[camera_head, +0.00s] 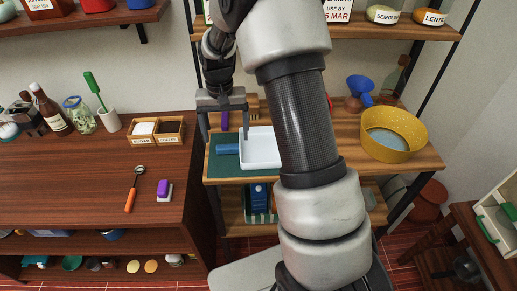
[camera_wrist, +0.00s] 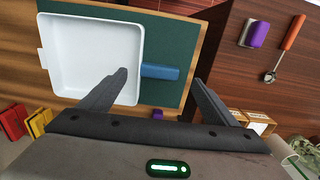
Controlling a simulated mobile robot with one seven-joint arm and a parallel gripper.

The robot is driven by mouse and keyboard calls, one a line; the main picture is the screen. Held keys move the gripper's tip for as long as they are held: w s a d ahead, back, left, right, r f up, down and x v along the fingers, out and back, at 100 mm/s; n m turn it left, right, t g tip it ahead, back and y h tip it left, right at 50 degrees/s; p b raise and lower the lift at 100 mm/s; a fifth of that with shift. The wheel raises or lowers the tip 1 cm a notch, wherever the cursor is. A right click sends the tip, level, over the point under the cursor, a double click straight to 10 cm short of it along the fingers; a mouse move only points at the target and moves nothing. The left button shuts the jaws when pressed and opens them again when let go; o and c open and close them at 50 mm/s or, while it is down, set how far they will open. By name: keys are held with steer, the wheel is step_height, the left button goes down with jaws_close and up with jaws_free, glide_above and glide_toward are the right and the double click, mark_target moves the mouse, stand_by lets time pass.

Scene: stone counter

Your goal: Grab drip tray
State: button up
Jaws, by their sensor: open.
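A white square tray (camera_head: 262,148), likely the drip tray, lies on a green mat (camera_head: 222,169) on the wooden shelf. A blue bar (camera_head: 227,149) sits against the tray's left side; I cannot tell whether it is joined to the tray. In the wrist view the white tray (camera_wrist: 90,45) is at upper left, and the blue bar (camera_wrist: 160,72) points from it toward the right. My gripper (camera_head: 224,128) is open and empty above the bar. In the wrist view its fingertips (camera_wrist: 160,77) appear on either side of the bar, one overlapping the tray. My arm hides the tray's right part.
A yellow bowl (camera_head: 393,134) and a blue funnel (camera_head: 360,89) stand at the right of the shelf. A purple-and-white sponge (camera_head: 164,190) and an orange-handled spoon (camera_head: 133,190) lie on the dark counter at left. A purple item (camera_head: 225,120) lies behind the mat.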

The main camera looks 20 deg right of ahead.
mark_target(228, 146)
steer(key=shift+w+d+f, duration=0.15)
steer(key=shift+f, duration=2.6)
steer(key=shift+c, duration=0.5)
steer(key=c, duration=1.3)
